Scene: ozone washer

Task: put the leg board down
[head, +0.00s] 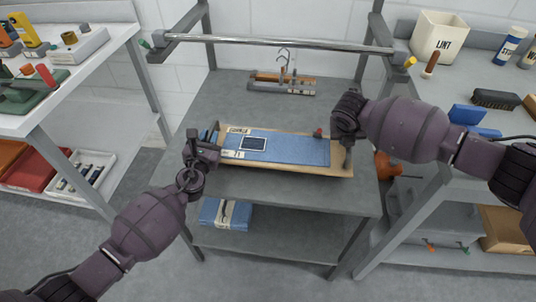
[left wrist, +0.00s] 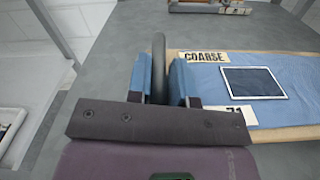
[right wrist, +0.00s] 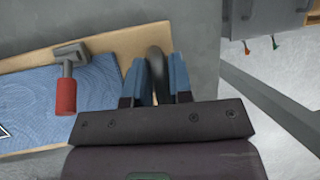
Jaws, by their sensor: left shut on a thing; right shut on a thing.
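The leg board (head: 300,169) is a long pale wooden board over the grey table top, with blue denim (head: 290,150) stretched on it. It carries a "COARSE" label (left wrist: 203,57), a "71" label and a dark rectangular patch (left wrist: 253,82). My left gripper (head: 211,137) is shut on a dark handle at its left end; the handle stands between the fingers in the left wrist view (left wrist: 159,75). My right gripper (head: 347,150) is shut on a similar handle at its right end, also in the right wrist view (right wrist: 157,78). I cannot tell whether the board touches the table.
A red-handled tool (right wrist: 66,92) lies on the board's right end. The grey table (head: 235,100) is bare behind it, up to a rack with hooks (head: 283,84). A metal rail (head: 280,42) crosses above. Folded denim (head: 225,213) lies on the lower shelf.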

